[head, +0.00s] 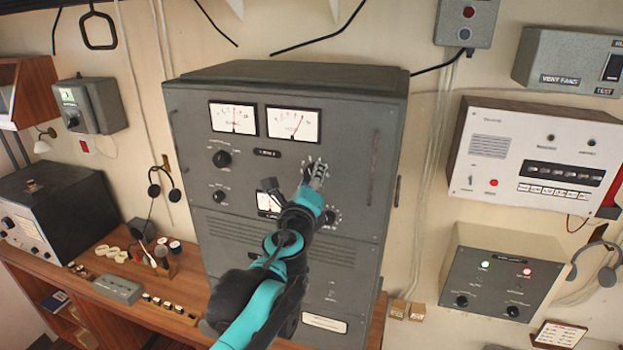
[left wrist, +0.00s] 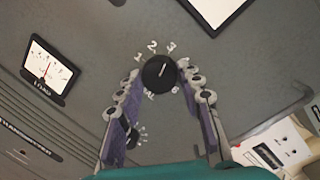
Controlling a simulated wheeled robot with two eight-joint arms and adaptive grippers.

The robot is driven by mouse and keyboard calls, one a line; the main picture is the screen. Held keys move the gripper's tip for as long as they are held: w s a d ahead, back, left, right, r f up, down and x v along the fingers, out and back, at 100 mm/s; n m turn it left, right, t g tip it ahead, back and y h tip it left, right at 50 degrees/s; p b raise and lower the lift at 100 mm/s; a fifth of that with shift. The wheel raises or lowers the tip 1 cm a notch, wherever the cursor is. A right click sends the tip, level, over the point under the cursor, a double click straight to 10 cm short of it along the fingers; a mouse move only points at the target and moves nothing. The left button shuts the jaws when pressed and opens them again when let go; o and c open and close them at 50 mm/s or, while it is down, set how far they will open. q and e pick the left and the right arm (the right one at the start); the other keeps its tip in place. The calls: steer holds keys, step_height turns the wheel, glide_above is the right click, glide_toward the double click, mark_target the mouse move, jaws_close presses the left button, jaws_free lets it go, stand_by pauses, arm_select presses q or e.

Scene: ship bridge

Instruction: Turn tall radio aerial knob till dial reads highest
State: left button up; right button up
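The tall grey radio (head: 350,130) stands against the wall. Two white dials with red needles, left (head: 233,118) and right (head: 293,124), sit at its top. A smaller meter (head: 267,203) is partly hidden by my arm; it shows in the left wrist view (left wrist: 48,70), its needle near mid-scale. My left gripper (head: 317,168) is at the radio's front. In the left wrist view its fingers (left wrist: 158,82) are apart, on either side of a black knob (left wrist: 158,74) ringed with numbers. Its white mark points between 2 and 3. Contact cannot be told. My right gripper is not in view.
Other knobs on the radio are at the upper left (head: 222,158), the left (head: 219,196) and just below my gripper (head: 331,217). A wooden desk (head: 185,315) with small items lies lower left. Wall panels (head: 535,158) stand to the right.

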arm_select(q)
steer(key=shift+n, duration=0.4)
steer(key=shift+r+n+g, duration=0.1)
steer(key=shift+n+g, duration=0.5)
steer(key=shift+n, duration=2.7)
steer(key=o, duration=1.2)
steer(key=shift+a, duration=0.1)
steer(key=shift+c, duration=0.2)
steer(key=v, duration=1.2)
